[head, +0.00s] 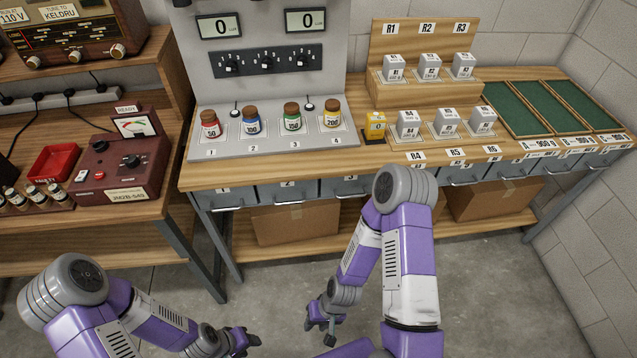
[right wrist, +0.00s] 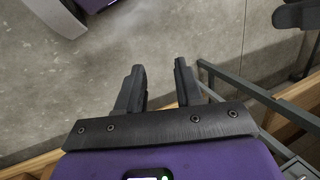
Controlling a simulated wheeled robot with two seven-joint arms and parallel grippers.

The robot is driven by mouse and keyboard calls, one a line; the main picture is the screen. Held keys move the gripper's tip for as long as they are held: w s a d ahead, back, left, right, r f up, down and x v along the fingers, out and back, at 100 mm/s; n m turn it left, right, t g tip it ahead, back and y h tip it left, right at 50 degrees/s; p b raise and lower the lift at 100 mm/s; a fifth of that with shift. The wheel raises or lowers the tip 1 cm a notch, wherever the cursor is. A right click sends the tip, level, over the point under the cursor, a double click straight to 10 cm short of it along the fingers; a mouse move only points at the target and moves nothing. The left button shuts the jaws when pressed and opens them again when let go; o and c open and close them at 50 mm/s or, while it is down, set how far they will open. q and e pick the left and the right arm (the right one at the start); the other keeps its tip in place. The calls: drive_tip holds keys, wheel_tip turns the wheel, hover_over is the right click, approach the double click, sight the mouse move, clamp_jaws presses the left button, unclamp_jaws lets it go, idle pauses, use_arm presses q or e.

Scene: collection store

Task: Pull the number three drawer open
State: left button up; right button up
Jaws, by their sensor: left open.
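The number three drawer (head: 342,187) is a grey front under the wooden bench's front edge, right of the number two drawer (head: 287,190). It looks shut. My right arm covers its right side. My right gripper (head: 322,325) hangs low over the floor, in front of and well below the drawer, touching nothing. The right wrist view shows its two fingers (right wrist: 160,82) apart with only floor between them. My left gripper (head: 243,340) is open and empty, low over the floor at the bottom of the head view, left of the right gripper.
The number one drawer (head: 222,196) is at the bench's left end. Cardboard boxes (head: 295,226) stand on the lower shelf. Jars, small weights and green trays (head: 515,108) stand on the bench top (head: 262,172). A side desk with a red instrument (head: 124,165) is on the left.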

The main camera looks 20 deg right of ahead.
drive_tip(key=w+d+r+m+t+y+b, duration=0.1)
drive_tip(key=w+d+r+m+t+y, duration=0.15)
drive_tip(key=w+m+t+y, duration=0.85)
drive_tip(key=w+d+r+t+h, duration=0.2)
drive_tip(key=w+d+t+h, duration=0.15)
drive_tip(key=d, duration=0.45)
drive_tip(key=w+d+r+m+t+h, duration=0.1)
drive_tip(key=w+d+t+h, duration=0.2)
drive_tip(key=w+d+h, duration=0.35)
drive_tip(key=w+d+r+t+h, duration=0.2)
drive_tip(key=w+d+t, duration=0.1)
drive_tip(key=d, duration=0.6)
drive_tip(key=b+x, duration=0.2)
drive_tip(key=x, duration=0.4)
drive_tip(key=shift+w+a+g, duration=0.25)
drive_tip(key=shift+w+g, duration=0.1)
clamp_jaws()
